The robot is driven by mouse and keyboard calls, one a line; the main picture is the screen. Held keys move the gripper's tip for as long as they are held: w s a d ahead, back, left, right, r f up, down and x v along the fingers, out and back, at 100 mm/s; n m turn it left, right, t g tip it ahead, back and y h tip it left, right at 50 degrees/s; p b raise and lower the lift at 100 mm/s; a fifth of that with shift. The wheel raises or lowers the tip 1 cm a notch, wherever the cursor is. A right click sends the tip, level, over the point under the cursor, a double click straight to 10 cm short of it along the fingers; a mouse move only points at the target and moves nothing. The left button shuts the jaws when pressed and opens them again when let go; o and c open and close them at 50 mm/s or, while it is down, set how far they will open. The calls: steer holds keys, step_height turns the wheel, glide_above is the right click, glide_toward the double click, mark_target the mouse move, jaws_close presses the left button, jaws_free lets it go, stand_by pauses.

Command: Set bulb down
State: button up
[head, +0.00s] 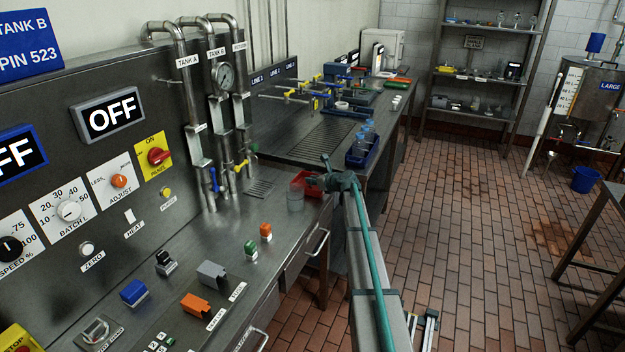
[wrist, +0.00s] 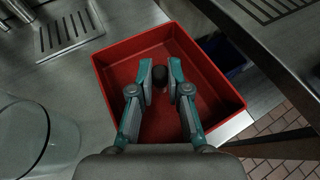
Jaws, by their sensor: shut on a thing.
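In the wrist view my gripper (wrist: 161,80) is shut on a small dark rounded bulb (wrist: 160,75), held between its two teal fingertips. The fingers are over a square red tray (wrist: 110,65), whose floor looks otherwise empty. I cannot tell whether the bulb touches the tray floor. In the head view the red tray (head: 307,184) sits near the front edge of the steel counter, and my gripper (head: 330,180) is at its right side. The bulb is not visible in the head view.
A blue bin (head: 361,158) with bottles stands behind. Drain slots (wrist: 68,32) are at the tray's back left. A control panel (head: 60,150) lines the wall.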

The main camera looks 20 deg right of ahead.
steer(key=o, duration=0.7)
steer(key=b+v, duration=0.2)
steer(key=v, duration=1)
steer(key=shift+r, duration=0.1)
